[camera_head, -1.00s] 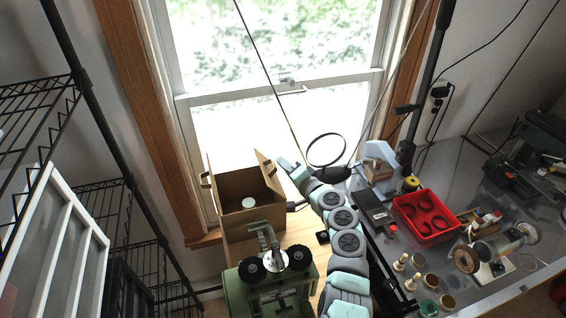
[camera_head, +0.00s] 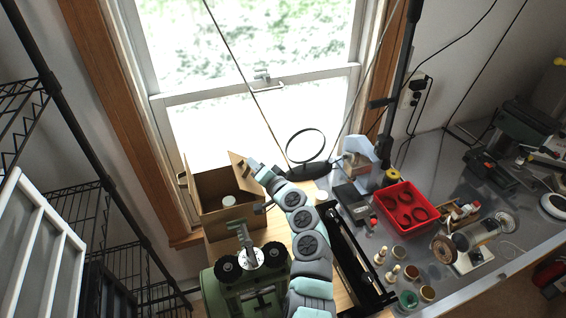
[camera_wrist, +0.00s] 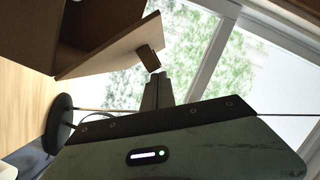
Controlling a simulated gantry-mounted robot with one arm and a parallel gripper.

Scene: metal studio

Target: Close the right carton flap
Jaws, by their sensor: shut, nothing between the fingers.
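The open brown carton (camera_head: 228,222) stands on the wooden surface below the window. Its right flap (camera_head: 238,169) stands up, tilted, along the right side of the opening. A left flap (camera_head: 183,181) stands up on the other side. A white round thing (camera_head: 229,200) is inside. My gripper (camera_head: 252,165) is at the outer right side of the right flap, close to its upper edge. In the wrist view my gripper's fingers (camera_wrist: 157,90) are together and empty, just beside the end of the right flap (camera_wrist: 110,48). I cannot tell whether they touch it.
A green machine with black knobs (camera_head: 245,285) stands in front of the carton. A black ring on a stand (camera_head: 305,146) is right of my gripper. A red tray (camera_head: 404,208) and small jars sit on the metal bench at right. A wire rack is at left.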

